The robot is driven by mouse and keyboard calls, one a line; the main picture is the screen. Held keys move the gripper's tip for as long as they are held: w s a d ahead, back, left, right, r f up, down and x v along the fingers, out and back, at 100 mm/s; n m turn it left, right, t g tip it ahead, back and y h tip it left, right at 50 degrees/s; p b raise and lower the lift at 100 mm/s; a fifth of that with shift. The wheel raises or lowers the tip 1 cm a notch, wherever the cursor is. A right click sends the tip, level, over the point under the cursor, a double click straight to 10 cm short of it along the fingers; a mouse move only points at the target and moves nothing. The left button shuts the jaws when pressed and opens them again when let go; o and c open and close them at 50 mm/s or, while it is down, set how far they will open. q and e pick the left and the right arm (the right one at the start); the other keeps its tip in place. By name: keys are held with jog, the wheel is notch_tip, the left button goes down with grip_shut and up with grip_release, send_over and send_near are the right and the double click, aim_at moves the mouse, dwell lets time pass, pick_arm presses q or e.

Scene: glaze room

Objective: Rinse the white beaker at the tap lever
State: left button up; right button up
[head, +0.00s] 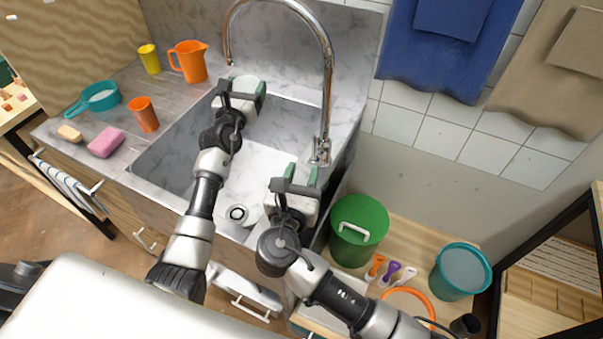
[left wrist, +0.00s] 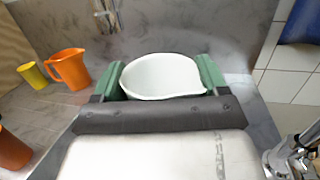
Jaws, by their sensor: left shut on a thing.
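The white beaker (left wrist: 163,77) is between the green fingers of my left gripper (left wrist: 160,80), which is shut on it. In the head view the beaker (head: 245,83) and my left gripper (head: 242,92) are over the far left part of the sink, just below the spout end. The chrome tap (head: 329,90) arches over the sink, with its lever (head: 321,150) low on the right side. My right gripper (head: 302,175) is just below the lever in the picture. Its fingers are apart with nothing seen between them. No water shows. The beaker's inside looks plain white.
The sink (head: 180,150) has a drain (head: 237,213). Left on the counter are an orange jug (head: 189,62), yellow cup (head: 149,59), orange cup (head: 144,115), teal strainer (head: 101,97) and pink sponge (head: 106,143). A green bucket (head: 358,231) stands right of my right gripper.

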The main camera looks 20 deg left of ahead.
pick_arm(q)
jog(key=shift+s+d+p, duration=0.25)
jog(key=shift+d+p, duration=0.15)
jog(key=shift+d, duration=0.35)
jog(key=shift+s+d+p, duration=0.25)
jog(key=shift+d+p, duration=0.2)
jog(key=shift+d, duration=0.35)
jog(key=shift+s+d+p, duration=0.25)
jog(key=shift+d+p, duration=0.15)
jog(key=shift+d, duration=0.35)
jog(key=s+d+r+p, duration=0.1)
jog(key=d+r+p, duration=0.3)
jog(key=p, duration=0.2)
jog(key=shift+s+d, duration=0.25)
jog(key=shift+d, duration=0.15)
